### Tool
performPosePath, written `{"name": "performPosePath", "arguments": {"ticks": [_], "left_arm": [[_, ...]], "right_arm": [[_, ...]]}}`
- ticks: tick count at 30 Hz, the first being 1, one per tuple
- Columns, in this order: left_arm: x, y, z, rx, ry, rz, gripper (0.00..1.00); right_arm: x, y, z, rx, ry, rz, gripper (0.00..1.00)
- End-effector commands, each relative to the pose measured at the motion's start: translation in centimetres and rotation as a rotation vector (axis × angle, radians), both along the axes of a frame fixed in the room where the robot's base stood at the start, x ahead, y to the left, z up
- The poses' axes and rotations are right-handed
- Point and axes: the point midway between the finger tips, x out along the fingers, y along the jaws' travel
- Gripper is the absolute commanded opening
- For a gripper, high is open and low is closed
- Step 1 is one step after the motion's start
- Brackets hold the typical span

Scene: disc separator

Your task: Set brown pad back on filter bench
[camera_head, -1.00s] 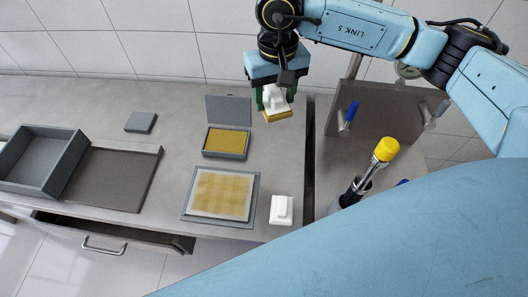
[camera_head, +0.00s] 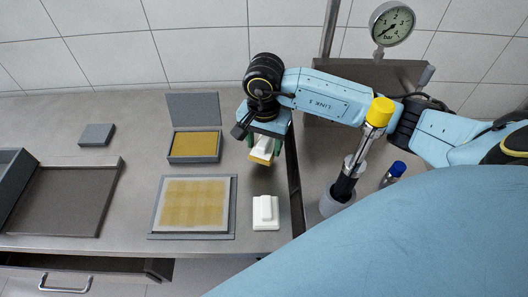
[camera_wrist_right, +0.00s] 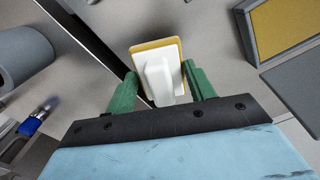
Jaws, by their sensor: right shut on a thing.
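The brown pad (camera_head: 262,155) is a white block with a raised grip and a yellow-brown underside. My right gripper (camera_head: 265,145) is shut on its white grip, above the right part of the filter bench (camera_head: 135,215). In the right wrist view, the pad (camera_wrist_right: 148,48) sits between the green fingers of the gripper (camera_wrist_right: 159,78), its yellow-brown edge showing past the white top. The height of the pad above the bench is hard to tell. My left gripper is not in view.
A similar white block (camera_head: 265,213) stands on the bench beside a framed yellow sheet (camera_head: 193,204). An open grey box with yellow filling (camera_head: 195,146) lies behind. A yellow-capped tool (camera_head: 378,115) and a blue-capped bottle (camera_head: 393,174) stand right of the dark gap.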

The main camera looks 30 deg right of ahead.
Motion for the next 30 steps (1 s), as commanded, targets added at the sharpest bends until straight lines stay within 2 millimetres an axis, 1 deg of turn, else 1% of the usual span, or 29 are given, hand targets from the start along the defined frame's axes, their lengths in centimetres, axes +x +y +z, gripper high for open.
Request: {"name": "performPosePath", "arguments": {"ticks": [4,9,10,17,22,23,24,27,30], "left_arm": [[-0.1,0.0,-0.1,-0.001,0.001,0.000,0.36],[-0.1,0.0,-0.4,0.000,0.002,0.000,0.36],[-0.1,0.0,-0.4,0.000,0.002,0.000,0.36],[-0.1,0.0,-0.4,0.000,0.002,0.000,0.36],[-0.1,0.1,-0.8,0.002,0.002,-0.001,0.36],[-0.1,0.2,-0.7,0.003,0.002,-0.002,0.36],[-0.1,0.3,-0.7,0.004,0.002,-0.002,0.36],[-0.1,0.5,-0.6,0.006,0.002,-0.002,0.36],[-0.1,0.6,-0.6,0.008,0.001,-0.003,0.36]], "right_arm": [[0.0,0.0,-1.2,0.001,0.002,0.001,0.36],[-0.1,0.0,-3.7,0.000,0.003,0.002,0.36],[-0.1,0.0,-3.9,0.000,0.001,0.002,0.36],[0.0,0.0,-4.0,0.000,-0.001,0.003,0.36],[0.0,0.0,-4.3,-0.001,-0.002,0.003,0.36],[0.0,0.0,-4.3,0.000,-0.001,0.003,0.56],[0.0,0.0,-4.3,0.000,-0.001,0.003,0.62],[0.0,0.0,-4.2,0.000,-0.001,0.003,0.75],[0.0,0.0,-4.2,0.000,-0.001,0.003,0.76]]}}
